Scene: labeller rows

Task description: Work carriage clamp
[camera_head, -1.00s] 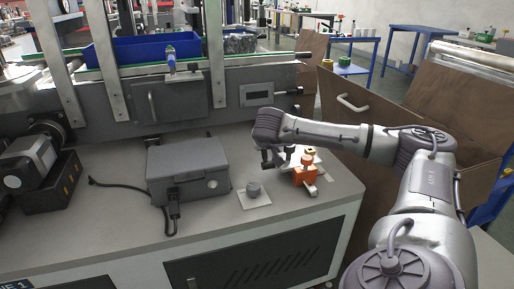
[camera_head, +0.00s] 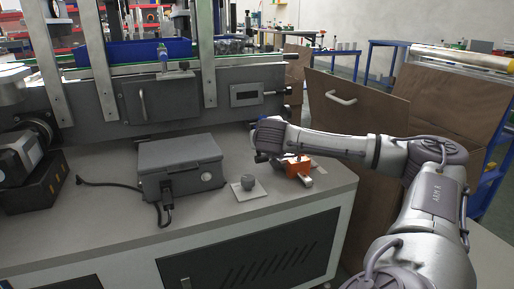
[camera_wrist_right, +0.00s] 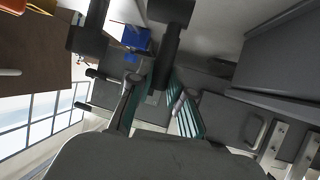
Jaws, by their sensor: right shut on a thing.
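The carriage clamp is an orange block (camera_head: 298,167) on the right part of the grey bench in the head view, with a pale grey bar end (camera_head: 306,182) beside it. My right gripper (camera_head: 268,158) is low at the clamp's left side, its forearm crossing just above and behind the block. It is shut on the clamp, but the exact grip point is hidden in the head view. My left gripper is in no view.
A grey box (camera_head: 180,163) with a cable stands left on the bench. A small grey knob on a pale plate (camera_head: 249,187) lies between box and clamp. The labeller (camera_head: 190,92) runs along the back. A brown panel with a handle (camera_head: 345,110) stands right of the bench.

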